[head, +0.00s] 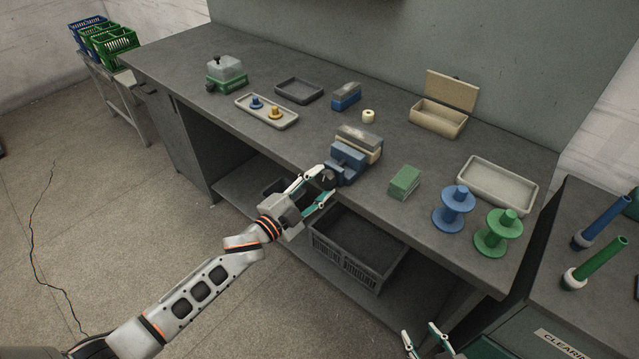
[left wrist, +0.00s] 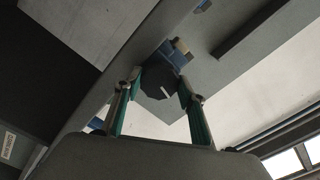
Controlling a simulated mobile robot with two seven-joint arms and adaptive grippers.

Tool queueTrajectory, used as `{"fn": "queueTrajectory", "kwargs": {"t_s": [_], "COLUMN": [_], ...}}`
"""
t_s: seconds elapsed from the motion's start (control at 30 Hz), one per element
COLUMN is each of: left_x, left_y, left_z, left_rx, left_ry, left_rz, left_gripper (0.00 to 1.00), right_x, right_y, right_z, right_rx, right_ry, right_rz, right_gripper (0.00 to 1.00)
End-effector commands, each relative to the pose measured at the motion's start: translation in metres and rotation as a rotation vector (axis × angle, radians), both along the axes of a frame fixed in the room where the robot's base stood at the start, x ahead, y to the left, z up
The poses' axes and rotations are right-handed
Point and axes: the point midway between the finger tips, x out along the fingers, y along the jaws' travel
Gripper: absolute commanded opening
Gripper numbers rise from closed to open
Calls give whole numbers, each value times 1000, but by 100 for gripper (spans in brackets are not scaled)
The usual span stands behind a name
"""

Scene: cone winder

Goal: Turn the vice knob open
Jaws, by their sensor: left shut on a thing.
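The blue vice (head: 345,165) stands at the front edge of the grey workbench. Its dark knob (head: 327,178) faces out over the edge. In the left wrist view the knob (left wrist: 160,82) is a dark many-sided disc with a short white mark, slanting down to the right. My left gripper (head: 322,182) is shut on the knob, with one teal-and-white finger on each side; it also shows in the left wrist view (left wrist: 160,90). My right gripper (head: 426,342) is at the bottom of the head view, its fingers apart and empty.
On the bench (head: 300,143) a green block (head: 404,182), a blue spool (head: 454,208) and a green spool (head: 498,232) stand right of the vice. A shallow tray (head: 267,111) lies left of it. A grey crate (head: 355,255) sits under the bench.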

Motion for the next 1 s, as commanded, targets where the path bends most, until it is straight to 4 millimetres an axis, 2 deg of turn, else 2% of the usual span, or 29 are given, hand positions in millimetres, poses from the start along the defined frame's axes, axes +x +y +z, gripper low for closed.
{"fn": "queueTrajectory", "kwargs": {"t_s": [0.63, 0.67, 0.7, 1.0], "left_x": [0, 0, 0, 0], "left_y": [0, 0, 0, 0], "left_z": [0, 0, 0, 0], "left_rx": [-39, -39, -39, -38], "left_ry": [28, 28, 28, 28], "left_rz": [0, 0, 0, 0], "left_gripper": [19, 48, 57, 57], "right_x": [-1, -1, -1, -1], "right_y": [-1, -1, -1, 0], "right_z": [0, 0, 0, 0], "right_rx": [-7, -7, -7, -1], "right_ry": [0, 0, 0, 1], "right_rz": [11, 11, 11, 3], "right_gripper": [40, 40, 40, 40]}}
